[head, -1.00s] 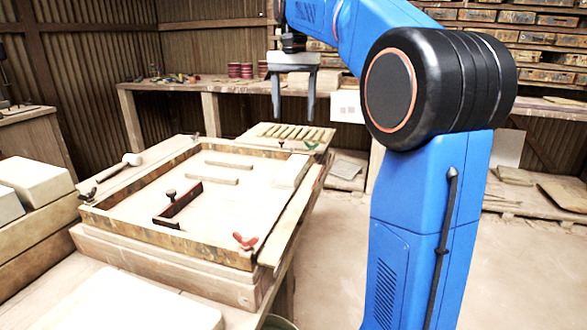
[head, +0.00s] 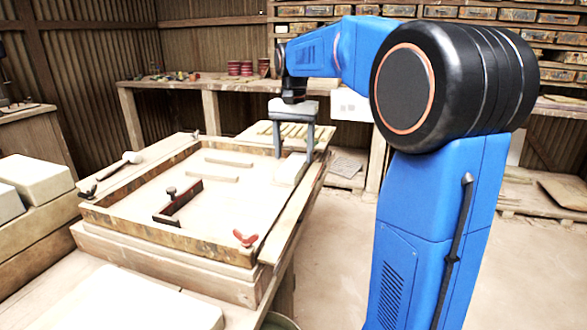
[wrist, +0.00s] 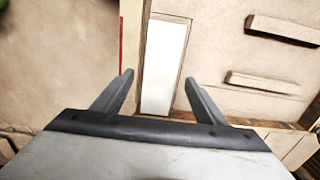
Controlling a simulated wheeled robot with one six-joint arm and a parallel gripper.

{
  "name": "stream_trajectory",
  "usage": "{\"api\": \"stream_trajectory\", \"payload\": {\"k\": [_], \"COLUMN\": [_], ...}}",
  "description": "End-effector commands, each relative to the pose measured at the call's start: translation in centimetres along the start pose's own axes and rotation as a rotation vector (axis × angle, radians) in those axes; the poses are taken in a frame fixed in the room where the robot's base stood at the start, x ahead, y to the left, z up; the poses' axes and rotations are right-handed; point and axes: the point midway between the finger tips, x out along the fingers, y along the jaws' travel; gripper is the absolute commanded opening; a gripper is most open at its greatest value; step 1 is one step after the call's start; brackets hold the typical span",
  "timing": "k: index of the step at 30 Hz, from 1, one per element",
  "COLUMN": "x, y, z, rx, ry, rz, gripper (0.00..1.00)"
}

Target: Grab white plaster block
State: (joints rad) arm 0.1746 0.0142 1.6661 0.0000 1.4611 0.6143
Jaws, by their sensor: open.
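The white plaster block (head: 289,171) lies in the right far corner of the wooden frame (head: 185,239), against its right side. It also shows in the wrist view (wrist: 165,62) as a long pale bar. My gripper (head: 293,156) is open and empty, pointing down over the far end of the block. In the wrist view my gripper (wrist: 160,78) has one finger on each side of the block's outline. The head view does not clearly show whether the fingertips are above or level with the block's top.
Inside the frame lie two thin strips (head: 212,178) and a dark red tool with a knob (head: 178,205). Other pale blocks (head: 35,180) stand at the left. A slatted rack (head: 300,130) is behind.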

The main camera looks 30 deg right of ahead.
Motion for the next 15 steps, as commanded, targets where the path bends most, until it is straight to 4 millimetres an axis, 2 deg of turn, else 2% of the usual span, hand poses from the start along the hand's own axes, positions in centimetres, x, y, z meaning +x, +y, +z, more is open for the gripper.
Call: {"api": "stream_trajectory", "payload": {"k": [6, 15], "x": [2.5, 2.9], "y": [0.0, 0.0], "z": [0.1, 0.1], "rx": [0.0, 0.0], "ry": [-0.001, 0.0], "rz": [0.001, 0.0], "gripper": [0.66, 0.66]}}
